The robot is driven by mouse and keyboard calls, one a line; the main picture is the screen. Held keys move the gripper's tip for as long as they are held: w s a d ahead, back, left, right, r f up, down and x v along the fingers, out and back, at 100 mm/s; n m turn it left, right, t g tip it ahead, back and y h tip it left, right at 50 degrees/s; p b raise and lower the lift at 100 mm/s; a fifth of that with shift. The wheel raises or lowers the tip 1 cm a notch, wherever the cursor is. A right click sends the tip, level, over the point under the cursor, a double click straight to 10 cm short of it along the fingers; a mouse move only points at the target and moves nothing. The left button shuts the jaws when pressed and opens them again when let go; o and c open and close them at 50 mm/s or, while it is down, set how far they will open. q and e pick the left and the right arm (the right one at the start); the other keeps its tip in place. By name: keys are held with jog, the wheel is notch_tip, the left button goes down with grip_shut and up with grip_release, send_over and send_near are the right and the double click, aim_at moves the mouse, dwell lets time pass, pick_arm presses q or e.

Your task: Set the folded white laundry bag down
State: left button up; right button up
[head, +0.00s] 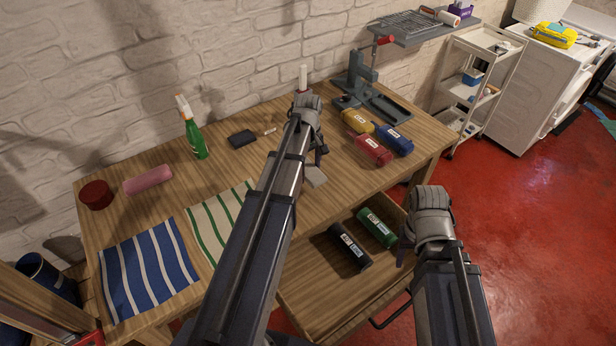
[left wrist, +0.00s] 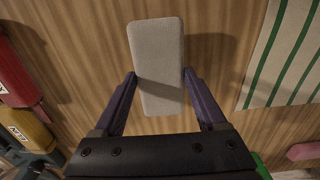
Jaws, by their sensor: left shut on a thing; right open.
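The folded white laundry bag (left wrist: 157,65) is a pale, flat, rounded rectangle between my left gripper's fingers in the left wrist view. Its edge also shows in the head view (head: 316,177), over the middle of the wooden table (head: 333,195). My left gripper (left wrist: 159,78) is shut on it, one finger at each long side; in the head view my wrist hides much of this gripper (head: 319,157). Whether the bag touches the wood or hangs just above it I cannot tell. My right gripper (head: 404,252) is open, over the right side of the open drawer (head: 310,285), and mostly hidden by its wrist.
Red (head: 371,150), yellow (head: 358,121) and blue (head: 395,140) rolls lie right of the bag, by a grey lever press (head: 365,85). A green-striped cloth (head: 215,220) lies to its left. The drawer holds black (head: 350,247) and green (head: 377,228) rolls.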

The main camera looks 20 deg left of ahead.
aim_at(308, 169)
pick_arm(q)
jog(key=shift+f+b, duration=1.7)
jog(key=shift+f, duration=0.1)
pick_arm(e)
jog(key=shift+f, duration=1.8)
pick_arm(q)
jog(key=shift+f, duration=0.25)
pick_arm(e)
jog(key=shift+f, duration=0.2)
pick_arm(q)
jog(key=o, duration=1.3)
jog(key=shift+r, duration=0.1)
jog(key=shift+r, duration=0.1)
pick_arm(e)
jog(key=shift+r, duration=0.15)
